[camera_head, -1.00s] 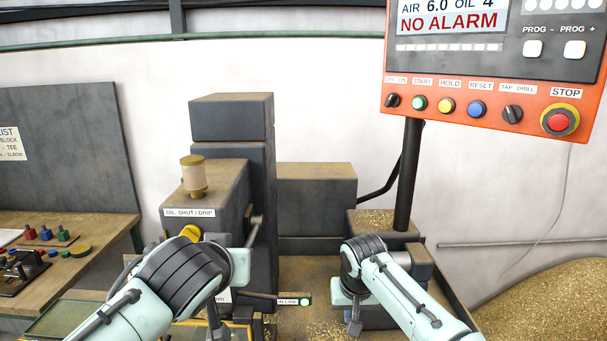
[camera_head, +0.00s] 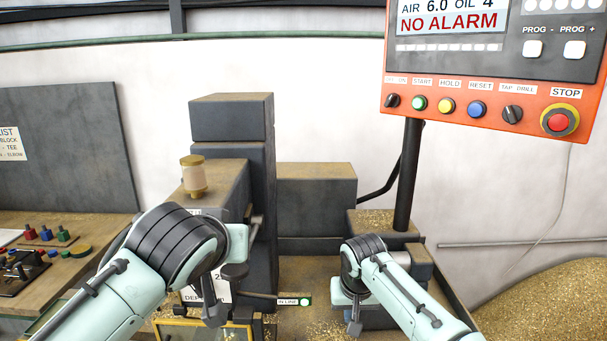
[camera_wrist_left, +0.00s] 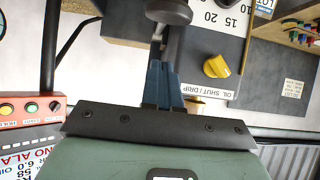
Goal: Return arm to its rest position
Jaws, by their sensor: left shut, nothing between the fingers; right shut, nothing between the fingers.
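My left arm comes in from the left in the head view. Its gripper (camera_head: 213,314) points down in front of the grey drilling machine. In the left wrist view my left gripper's blue fingers (camera_wrist_left: 162,84) are together with nothing between them. A dark round-ended lever (camera_wrist_left: 168,12) shows just beyond their tips; I cannot tell whether they touch. The yellow oil knob (camera_wrist_left: 215,66) is beside the fingers, apart from them. My right gripper (camera_head: 354,327) is small in the head view, pointing down, shut and empty at the right side of the machine.
The grey machine column (camera_head: 232,120) and oil cup (camera_head: 194,178) stand close behind my left arm. The orange control panel (camera_head: 450,105) hangs at the upper right on a black post (camera_head: 408,175). A wooden bench (camera_head: 90,235) is left. Brass chips (camera_head: 560,300) heap at right.

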